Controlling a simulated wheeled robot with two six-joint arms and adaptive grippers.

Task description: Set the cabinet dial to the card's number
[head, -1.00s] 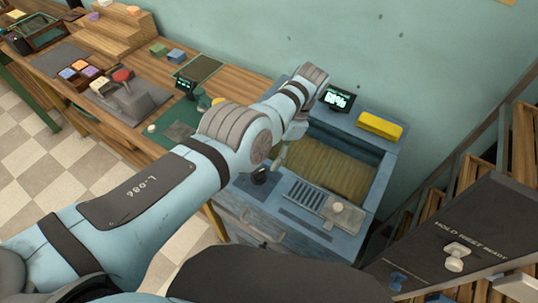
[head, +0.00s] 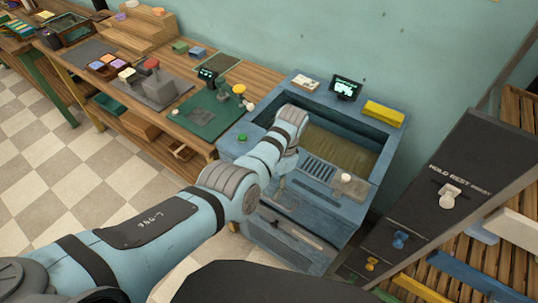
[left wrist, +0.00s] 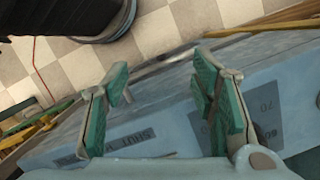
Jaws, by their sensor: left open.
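The blue cabinet (head: 322,222) stands in the middle of the head view, with an open basin on top. A dial plate (left wrist: 264,112) with numbers, one reading about 20, shows in the left wrist view beside the right finger; the dial's setting is not readable. My left gripper (left wrist: 162,75) is open and empty, over the cabinet's front edge; in the head view it (head: 281,187) is small and partly hidden by its wrist. A small pale card-like piece (head: 305,82) lies on the cabinet's back rim, its marking unreadable. My right gripper is out of view.
A dark display (head: 345,87) with glowing digits and a yellow block (head: 383,113) sit on the back rim. A cream knob (head: 346,178) and green button (head: 242,137) are on top. A dark panel with knobs (head: 449,196) stands right; a wooden bench (head: 140,113) is left.

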